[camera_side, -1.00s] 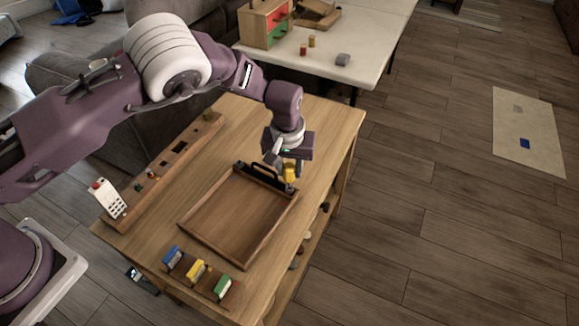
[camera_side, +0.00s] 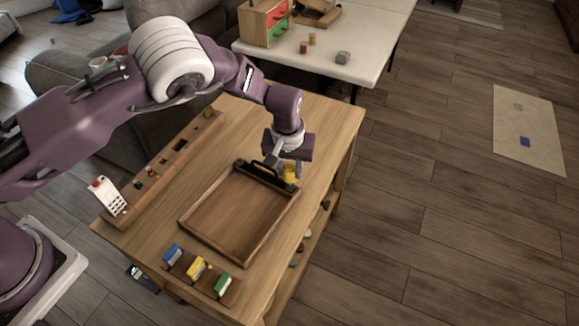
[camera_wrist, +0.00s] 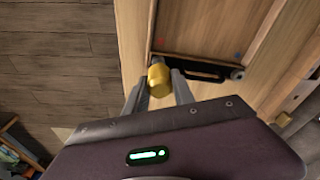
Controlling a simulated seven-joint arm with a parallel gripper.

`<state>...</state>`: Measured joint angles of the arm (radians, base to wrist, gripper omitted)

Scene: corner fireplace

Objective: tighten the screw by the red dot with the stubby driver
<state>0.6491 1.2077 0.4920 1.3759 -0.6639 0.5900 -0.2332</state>
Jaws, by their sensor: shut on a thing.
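My gripper (camera_wrist: 160,92) is shut on the stubby driver, a short yellow handle (camera_wrist: 158,80), in the wrist view. The driver also shows in the side view (camera_side: 290,173), below my gripper (camera_side: 288,168), at the far right corner of the wooden tray (camera_side: 240,251). A small red dot (camera_wrist: 160,41) lies on the tray floor just beyond the driver. The driver is over the end of the black handle bar (camera_wrist: 200,72) nearest the red dot. The screw there is hidden, and I cannot tell whether the tip touches it.
A blue dot (camera_wrist: 238,55) lies near the bar's other end, by a round grey fitting (camera_wrist: 238,73). Coloured blocks (camera_side: 197,270) stand at the table's front. A wooden rail (camera_side: 160,172) with a white keypad device (camera_side: 109,197) runs along the left. The tray is empty.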

